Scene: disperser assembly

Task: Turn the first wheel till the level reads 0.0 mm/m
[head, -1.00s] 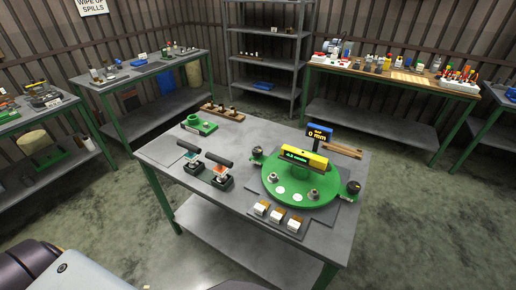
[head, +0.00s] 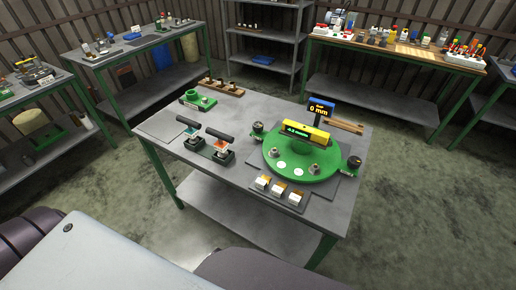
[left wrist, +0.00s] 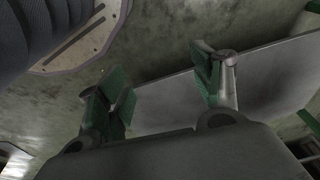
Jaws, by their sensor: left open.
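A green round plate (head: 296,172) sits on the grey table. A yellow level (head: 307,131) lies across it, with a small green readout too blurred to read surely. Dark round knobs stand beside the plate, one at its left (head: 257,128) and one at its right (head: 354,162). Two silver fittings stand on the plate, one at left (head: 277,152) and one at right (head: 313,169). I cannot tell which is the first wheel. My left gripper (left wrist: 165,84) is open and empty in the left wrist view, outside the head view. My right gripper is not in view.
White-topped blocks (head: 280,188), two black-handled tools (head: 207,138), a green fixture (head: 198,100) and a wooden rack (head: 221,87) share the table. A grey slab (left wrist: 260,85) lies beyond my left fingers.

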